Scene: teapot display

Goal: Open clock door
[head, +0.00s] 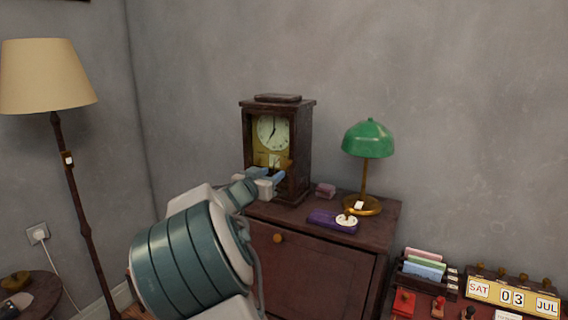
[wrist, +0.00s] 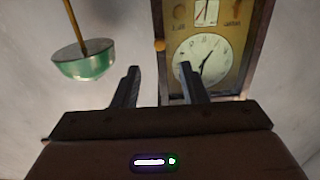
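The clock (head: 278,150) is a dark wooden case with a pale round dial, standing on the cabinet against the wall. In the wrist view the clock (wrist: 200,60) appears upside down. A small orange-brass knob (wrist: 159,45) shows at the left edge of its front there. My gripper (head: 272,178) is in front of the lower part of the clock and hides some of it. In the wrist view my gripper (wrist: 162,80) has its fingers spread, with nothing visible held between them. The knob appears beyond the fingertips, in line with the gap. Contact is not visible. The door looks closed against the case.
A green lamp (head: 368,140) stands right of the clock on the wooden cabinet (head: 320,265). A floor lamp (head: 45,80) stands left. A lower desk with a calendar (head: 512,297) is at right.

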